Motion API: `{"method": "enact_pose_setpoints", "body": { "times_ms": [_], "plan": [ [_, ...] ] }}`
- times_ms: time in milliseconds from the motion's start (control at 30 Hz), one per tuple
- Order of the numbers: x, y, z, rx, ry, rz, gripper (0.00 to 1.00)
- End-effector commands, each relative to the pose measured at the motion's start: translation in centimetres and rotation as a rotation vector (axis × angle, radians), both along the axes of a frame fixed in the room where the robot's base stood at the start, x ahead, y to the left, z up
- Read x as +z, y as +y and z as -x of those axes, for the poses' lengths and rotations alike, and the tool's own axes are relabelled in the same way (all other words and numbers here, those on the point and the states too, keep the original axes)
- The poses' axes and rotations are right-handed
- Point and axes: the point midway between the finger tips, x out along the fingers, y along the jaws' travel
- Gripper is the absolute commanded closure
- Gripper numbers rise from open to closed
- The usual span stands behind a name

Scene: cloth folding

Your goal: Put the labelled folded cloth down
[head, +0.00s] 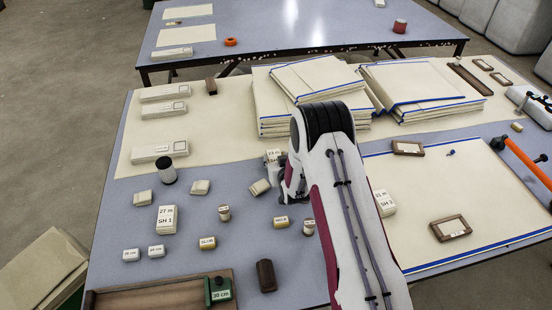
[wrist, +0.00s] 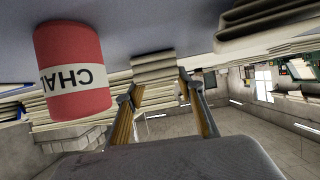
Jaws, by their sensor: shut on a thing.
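My gripper (head: 284,184) is mostly hidden behind my own arm in the head view. A small folded cream cloth with a printed label (head: 273,156) shows just beyond it, partly covered. In the wrist view my gripper (wrist: 156,92) has its two fingers on either side of a layered beige folded cloth (wrist: 153,68). The cloth's label does not show there. I cannot tell whether the cloth touches the table.
A red cylinder with upside-down lettering (wrist: 72,72) is close by in the wrist view. Large blue-edged cloth stacks (head: 425,88) lie behind. Small blocks, a dark roller (head: 165,170) and a labelled pack (head: 167,219) stand left. Bare blue table (head: 120,215) shows at the left.

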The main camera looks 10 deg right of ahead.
Motion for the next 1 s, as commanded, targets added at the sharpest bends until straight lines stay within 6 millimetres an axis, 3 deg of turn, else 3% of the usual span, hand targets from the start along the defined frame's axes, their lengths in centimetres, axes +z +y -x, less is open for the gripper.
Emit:
{"method": "enact_pose_setpoints", "body": {
  "times_ms": [33,67,100,133,633,1000],
  "plan": [
    [-0.1,0.0,0.0,0.000,0.000,0.000,0.84],
    [-0.2,0.0,0.0,0.000,0.001,0.000,0.60],
    [-0.1,0.0,0.0,0.000,0.001,0.000,0.50],
    [-0.1,0.0,0.0,0.000,0.000,0.000,0.46],
    [0.2,0.0,0.0,0.000,-0.001,0.000,0.46],
    [1.2,-0.1,2.2,0.000,0.001,0.000,0.46]
  ]
}}
